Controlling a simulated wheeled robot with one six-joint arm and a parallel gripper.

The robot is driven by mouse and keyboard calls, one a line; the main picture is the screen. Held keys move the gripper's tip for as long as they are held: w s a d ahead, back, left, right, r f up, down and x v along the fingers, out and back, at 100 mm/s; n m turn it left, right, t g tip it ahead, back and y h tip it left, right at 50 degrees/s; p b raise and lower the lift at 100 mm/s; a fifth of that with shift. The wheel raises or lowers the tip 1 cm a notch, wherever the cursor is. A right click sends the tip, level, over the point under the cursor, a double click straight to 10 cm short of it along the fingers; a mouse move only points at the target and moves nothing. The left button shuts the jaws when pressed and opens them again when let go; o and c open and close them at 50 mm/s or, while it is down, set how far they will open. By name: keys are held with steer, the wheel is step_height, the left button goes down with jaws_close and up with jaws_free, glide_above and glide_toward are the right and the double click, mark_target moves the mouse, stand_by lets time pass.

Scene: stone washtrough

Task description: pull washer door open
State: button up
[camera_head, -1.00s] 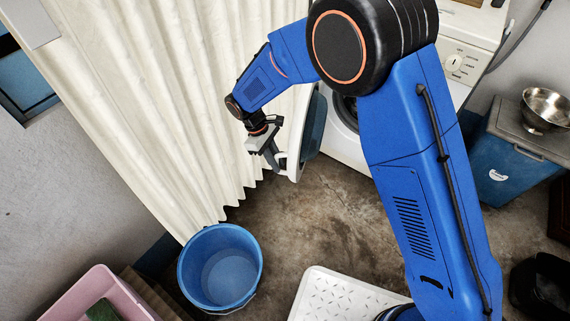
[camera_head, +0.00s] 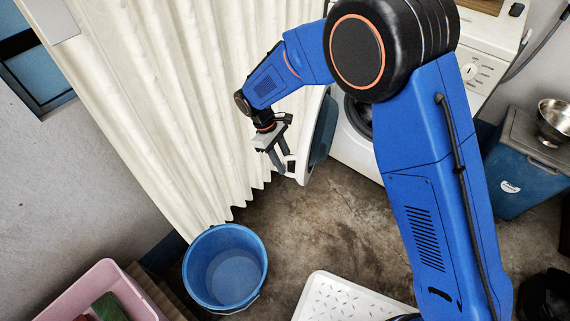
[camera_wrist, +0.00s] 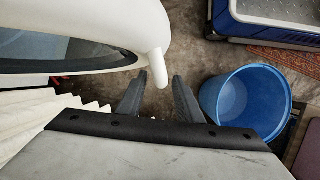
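The white washer door (camera_head: 305,170), with its dark round window, stands swung wide open from the white washer (camera_head: 358,160), out toward the curtain. My gripper (camera_head: 284,168) is at the door's outer edge, beside its handle. In the wrist view the pale door handle (camera_wrist: 150,38) curves down, its rounded end close to the fingertips. My gripper (camera_wrist: 160,82) shows there with two dark fingers apart and floor visible between them. The handle end overlaps the gap in the picture, but no finger clearly presses on it. My arm hides part of the washer front.
A pleated cream curtain (camera_head: 170,100) hangs left of the door. A blue bucket (camera_head: 225,268) stands on the floor below. A white tray (camera_head: 345,300), pink tub (camera_head: 100,290) and blue cooler (camera_head: 520,170) with a metal bowl stand around. Brown floor between them is clear.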

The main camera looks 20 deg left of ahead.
steer(key=v, duration=1)
steer(key=shift+r, duration=0.2)
steer(key=shift+w, duration=0.1)
steer(key=shift+c, duration=0.6)
